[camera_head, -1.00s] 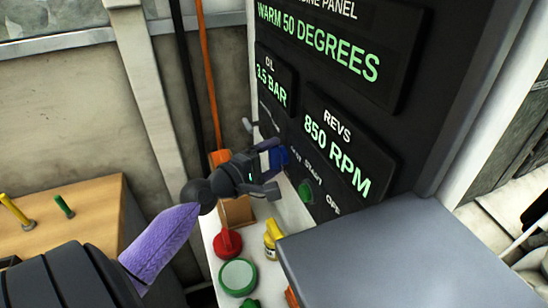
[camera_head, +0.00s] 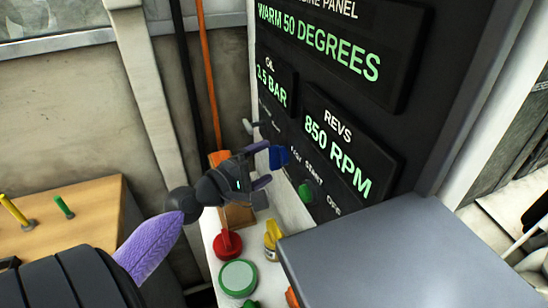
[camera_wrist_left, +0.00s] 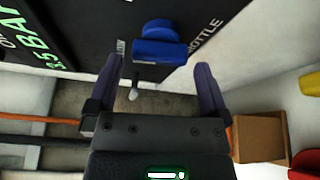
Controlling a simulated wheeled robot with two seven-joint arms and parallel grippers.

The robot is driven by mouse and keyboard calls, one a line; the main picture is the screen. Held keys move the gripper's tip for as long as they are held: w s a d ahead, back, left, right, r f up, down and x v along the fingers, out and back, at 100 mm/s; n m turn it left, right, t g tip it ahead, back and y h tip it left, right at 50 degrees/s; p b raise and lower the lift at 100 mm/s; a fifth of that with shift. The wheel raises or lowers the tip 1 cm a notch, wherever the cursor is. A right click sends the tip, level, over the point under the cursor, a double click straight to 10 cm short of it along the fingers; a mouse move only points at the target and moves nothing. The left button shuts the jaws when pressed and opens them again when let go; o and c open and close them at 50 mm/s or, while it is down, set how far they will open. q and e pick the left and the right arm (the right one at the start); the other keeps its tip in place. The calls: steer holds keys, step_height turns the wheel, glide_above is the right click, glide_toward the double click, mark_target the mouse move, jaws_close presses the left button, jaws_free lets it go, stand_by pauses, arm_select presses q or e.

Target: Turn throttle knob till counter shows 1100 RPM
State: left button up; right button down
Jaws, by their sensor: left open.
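The blue throttle knob (camera_head: 279,157) is on the dark engine panel, beside the fingers of my left gripper (camera_head: 262,166) in the head view. In the left wrist view the knob (camera_wrist_left: 160,47) has a round base and a bar-shaped grip, with "THROTTLE" partly readable next to it. My left gripper (camera_wrist_left: 158,68) is open and empty; the knob lies ahead of and between its fingertips, with no clear contact. The revs counter (camera_head: 338,148) reads 850 RPM. My right gripper is not in view.
A green button (camera_head: 306,192) sits on the panel right of the knob. A grey box top (camera_head: 390,255) stands at the lower right. A small grey lever (camera_head: 250,127) is left of the knob.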

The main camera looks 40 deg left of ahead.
arm_select(q)
steer(key=s+b, duration=0.1)
steer(key=s, duration=0.5)
steer(key=shift+s+a+r+b, duration=0.15)
steer(key=shift+a+r+b, duration=0.1)
steer(key=shift+a+b, duration=0.1)
